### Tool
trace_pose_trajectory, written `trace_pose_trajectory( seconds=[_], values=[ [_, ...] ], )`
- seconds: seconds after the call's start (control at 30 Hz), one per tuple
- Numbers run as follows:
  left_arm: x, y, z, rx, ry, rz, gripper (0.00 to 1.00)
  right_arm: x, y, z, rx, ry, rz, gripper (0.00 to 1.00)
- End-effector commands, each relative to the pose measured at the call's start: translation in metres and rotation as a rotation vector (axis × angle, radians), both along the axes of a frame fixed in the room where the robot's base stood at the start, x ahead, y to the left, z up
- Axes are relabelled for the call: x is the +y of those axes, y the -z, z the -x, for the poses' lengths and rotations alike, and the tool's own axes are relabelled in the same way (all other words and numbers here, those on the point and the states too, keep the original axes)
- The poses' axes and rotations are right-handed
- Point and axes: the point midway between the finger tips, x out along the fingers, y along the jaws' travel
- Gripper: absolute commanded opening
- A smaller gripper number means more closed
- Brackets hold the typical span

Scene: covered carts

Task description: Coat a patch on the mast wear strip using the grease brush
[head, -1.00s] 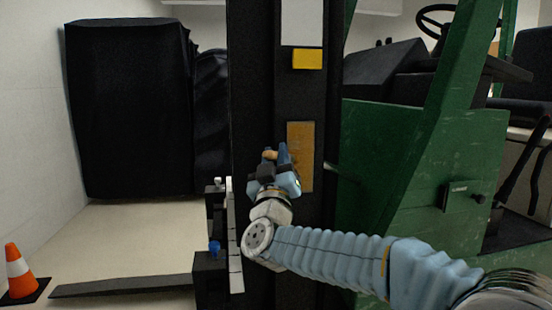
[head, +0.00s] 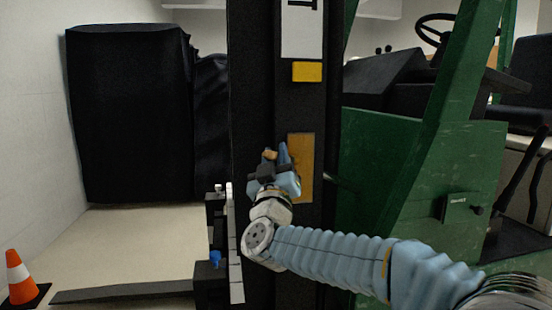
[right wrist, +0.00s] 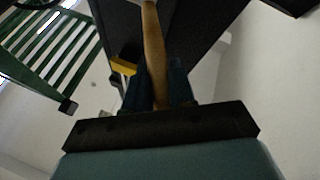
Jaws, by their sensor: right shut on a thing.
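The mast wear strip (head: 305,150) is an orange-brown upright panel on the black mast (head: 262,100), below a yellow block. My right gripper (head: 273,160) is in front of the mast, overlapping the left part of the strip in the head view. It is shut on the grease brush, whose tan wooden handle (head: 269,155) shows a little between the fingers. In the right wrist view the brush handle (right wrist: 154,50) runs up between the dark blue fingers. The bristles are not clear in either view, and I cannot tell whether they touch the strip. My left gripper is not in view.
A yellow block (head: 307,72) and a white plate (head: 301,28) sit higher on the mast. The green forklift body (head: 400,200) stands at right. A black covered cart (head: 130,110) is at back left. An orange cone (head: 19,277) and a fork (head: 120,291) are on the floor at left.

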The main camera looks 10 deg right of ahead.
Motion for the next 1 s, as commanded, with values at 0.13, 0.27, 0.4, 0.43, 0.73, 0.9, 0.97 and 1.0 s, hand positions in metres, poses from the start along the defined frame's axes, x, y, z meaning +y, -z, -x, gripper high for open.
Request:
trace_pose_trajectory(
  seconds=[0.13,0.27,0.4,0.43,0.73,0.9,0.97,1.0],
  values=[
    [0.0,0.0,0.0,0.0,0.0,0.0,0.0,0.0,0.0,0.0,0.0,0.0,0.0,0.0],
    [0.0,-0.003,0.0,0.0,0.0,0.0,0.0,0.0,-0.003,0.0,0.0,0.0,0.0,0.0],
    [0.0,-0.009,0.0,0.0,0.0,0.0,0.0,0.0,-0.011,0.0,-0.002,0.0,-0.001,0.0],
    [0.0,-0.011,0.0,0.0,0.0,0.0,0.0,0.0,-0.013,0.0,-0.002,0.0,-0.001,0.0],
    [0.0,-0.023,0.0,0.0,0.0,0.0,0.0,0.0,-0.029,-0.001,-0.002,0.0,-0.001,0.0],
    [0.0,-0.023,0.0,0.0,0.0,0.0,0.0,0.0,-0.029,-0.001,-0.001,0.0,0.0,0.0],
    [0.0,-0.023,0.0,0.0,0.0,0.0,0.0,0.0,-0.029,-0.001,-0.001,0.0,0.0,0.0],
    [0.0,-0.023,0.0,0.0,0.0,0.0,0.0,0.0,-0.029,-0.001,-0.001,0.0,0.0,0.0]
  ],
)
